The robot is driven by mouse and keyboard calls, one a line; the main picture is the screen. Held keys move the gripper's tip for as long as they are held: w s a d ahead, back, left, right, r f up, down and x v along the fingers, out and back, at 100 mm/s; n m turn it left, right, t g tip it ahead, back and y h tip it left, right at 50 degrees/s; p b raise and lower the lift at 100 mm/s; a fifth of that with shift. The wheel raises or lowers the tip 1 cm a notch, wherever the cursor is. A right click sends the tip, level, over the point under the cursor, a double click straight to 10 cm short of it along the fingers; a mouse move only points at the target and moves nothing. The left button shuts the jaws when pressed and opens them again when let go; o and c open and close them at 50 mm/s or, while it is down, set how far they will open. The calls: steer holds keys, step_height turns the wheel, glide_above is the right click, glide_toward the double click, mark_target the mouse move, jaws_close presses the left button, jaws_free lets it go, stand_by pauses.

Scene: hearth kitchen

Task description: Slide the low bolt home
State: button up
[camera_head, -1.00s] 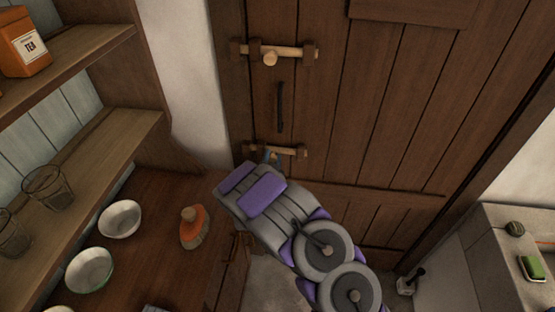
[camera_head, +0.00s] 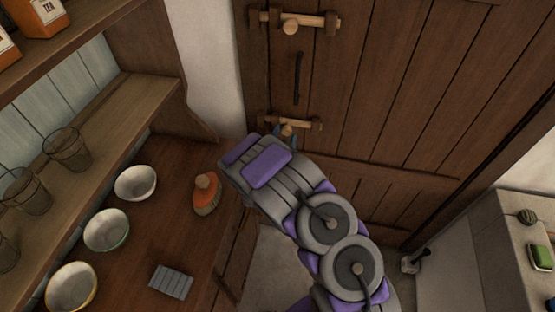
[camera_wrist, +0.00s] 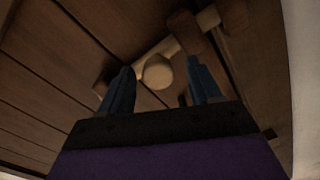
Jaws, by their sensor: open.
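The low bolt (camera_head: 304,124) is a pale wooden bar held in darker wooden brackets on the plank door. Its round knob (camera_wrist: 158,72) sticks out between my fingertips in the wrist view. My gripper (camera_wrist: 161,80) is open, with one blue finger on each side of the knob and gaps showing between. In the head view my gripper (camera_head: 286,134) is at the low bolt, with my arm covering the area below. How far the bar reaches into its end bracket is not clear.
A similar upper bolt (camera_head: 310,21) and a dark handle (camera_head: 298,78) are above on the door (camera_head: 380,90). To the left, a wooden counter holds a brush (camera_head: 206,195), several bowls (camera_head: 135,183) and a grey slab (camera_head: 171,282). A stone ledge (camera_head: 505,240) is at the right.

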steer(key=p+v, duration=0.1)
steer(key=v, duration=1.4)
steer(key=shift+w+a, duration=0.15)
steer(key=shift+a, duration=0.15)
steer(key=shift+w+f, duration=0.1)
steer(key=s+a+r+n+g+y, duration=0.1)
steer(key=s+r+n+g+y, duration=0.35)
steer(key=s+r+g, duration=0.75)
steer(key=s+d+r+n+g, duration=0.1)
steer(key=s+d+r+g, duration=0.1)
steer(key=s, duration=0.6)
steer(key=s+d+r+n+g, duration=0.1)
steer(key=s+d+r, duration=0.3)
steer(key=s, duration=0.5)
steer(key=s+d+r+n+g, duration=0.2)
steer(key=s+d+r+g, duration=0.1)
steer(key=s, duration=0.6)
steer(key=shift+d+g+b, duration=0.4)
steer(key=shift+d+g, duration=0.2)
steer(key=shift+d, duration=0.2)
steer(key=shift+s+f, duration=0.1)
